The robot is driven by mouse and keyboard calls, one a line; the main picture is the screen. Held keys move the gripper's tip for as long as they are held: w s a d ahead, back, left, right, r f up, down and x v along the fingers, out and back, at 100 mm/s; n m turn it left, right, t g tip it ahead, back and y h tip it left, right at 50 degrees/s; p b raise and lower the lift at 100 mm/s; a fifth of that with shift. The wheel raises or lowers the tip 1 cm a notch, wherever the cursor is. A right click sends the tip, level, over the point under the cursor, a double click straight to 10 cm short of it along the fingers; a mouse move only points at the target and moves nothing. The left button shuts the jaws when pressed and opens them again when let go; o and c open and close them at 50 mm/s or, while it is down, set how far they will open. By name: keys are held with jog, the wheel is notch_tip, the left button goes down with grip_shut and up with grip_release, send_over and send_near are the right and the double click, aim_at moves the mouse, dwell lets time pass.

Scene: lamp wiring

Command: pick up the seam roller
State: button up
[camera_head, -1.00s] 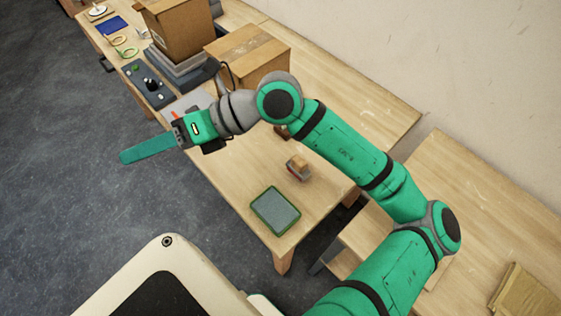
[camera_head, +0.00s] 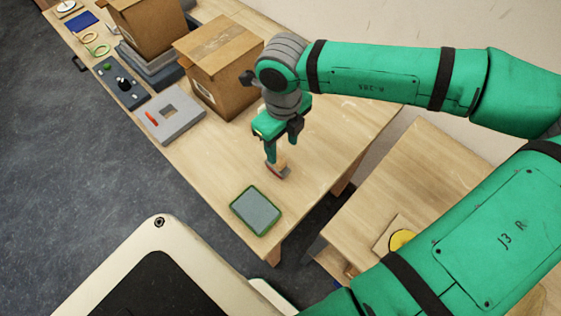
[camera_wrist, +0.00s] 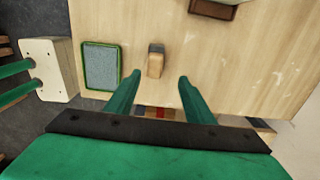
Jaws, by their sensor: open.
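The seam roller (camera_head: 283,169), which I take to be the small piece with a light wooden handle and a grey end, is on the wooden table. It also shows in the wrist view (camera_wrist: 155,62), just beyond and between my fingertips. My gripper (camera_head: 271,160) points down over it, with the fingers open and apart in the wrist view (camera_wrist: 160,79). The fingers partly hide the roller in the head view. I cannot tell how much height is left between fingertips and handle. No grip on it shows.
A green-rimmed grey tray (camera_head: 256,210) lies near the table's front corner. A cardboard box (camera_head: 218,68) and a grey plate with a square hole (camera_head: 168,117) stand farther left. In the wrist view, a brown-and-white object (camera_wrist: 214,9) lies beyond the roller.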

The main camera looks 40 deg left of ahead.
aim_at(279, 158)
jog(key=f, duration=0.4)
jog(key=shift+s+a+f, duration=0.1)
jog(key=shift+s+f, duration=0.15)
jog(key=shift+f, duration=0.05)
jog(key=shift+s+a+f, duration=0.1)
jog(key=shift+s+f, duration=0.05)
jog(key=shift+f, duration=0.3)
jog(key=f, duration=0.4)
jog(key=shift+s, duration=0.25)
jog(key=shift+w+f, duration=0.1)
jog(key=shift+f, duration=0.3)
jog(key=shift+w, duration=0.1)
grip_shut()
